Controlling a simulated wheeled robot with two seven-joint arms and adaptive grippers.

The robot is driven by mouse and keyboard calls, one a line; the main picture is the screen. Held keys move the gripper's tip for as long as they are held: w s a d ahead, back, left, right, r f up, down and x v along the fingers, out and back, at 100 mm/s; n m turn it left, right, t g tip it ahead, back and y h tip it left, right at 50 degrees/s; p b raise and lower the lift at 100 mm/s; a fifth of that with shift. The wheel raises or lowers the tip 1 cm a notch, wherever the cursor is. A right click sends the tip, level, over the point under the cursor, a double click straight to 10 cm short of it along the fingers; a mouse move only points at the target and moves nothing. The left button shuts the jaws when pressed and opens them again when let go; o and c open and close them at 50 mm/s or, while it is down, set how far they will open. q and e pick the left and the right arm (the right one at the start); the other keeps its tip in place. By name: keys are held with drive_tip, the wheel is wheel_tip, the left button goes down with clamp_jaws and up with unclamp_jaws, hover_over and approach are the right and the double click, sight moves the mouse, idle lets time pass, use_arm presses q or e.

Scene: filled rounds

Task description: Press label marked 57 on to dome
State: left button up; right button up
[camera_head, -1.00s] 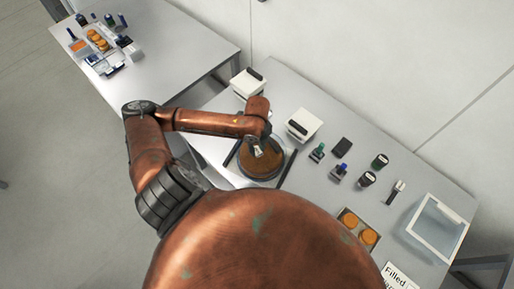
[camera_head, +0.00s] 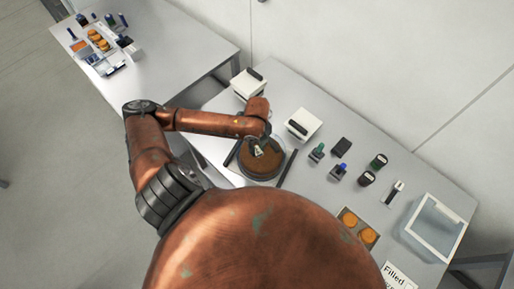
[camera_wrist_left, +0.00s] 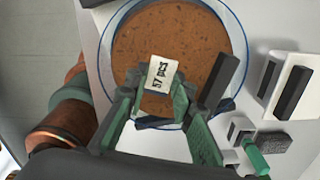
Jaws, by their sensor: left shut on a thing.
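A small white label (camera_wrist_left: 161,74) printed "57 PCS" is held between the green-padded fingertips of my left gripper (camera_wrist_left: 158,92), which is shut on it. The label also shows as a small pale patch in the head view (camera_head: 259,152). It lies over the clear round dome (camera_wrist_left: 236,35), which has a speckled brown filling inside. I cannot tell whether the label touches the dome. In the head view the dome (camera_head: 262,170) stands on the near table, partly hidden by my left gripper (camera_head: 257,146). My right gripper is not in view.
Dark bars flank the dome. Small green and blue bottles (camera_head: 317,153), dark jars (camera_head: 379,161), a tray of orange rounds (camera_head: 349,219) and a clear box (camera_head: 437,228) lie to the right. Another table (camera_head: 176,50) stands far left.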

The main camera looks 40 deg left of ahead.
use_arm(q)
drive_tip(key=shift+f, duration=0.25)
drive_tip(key=o, duration=0.8)
drive_tip(key=o, duration=0.5)
drive_tip(key=shift+r, duration=0.1)
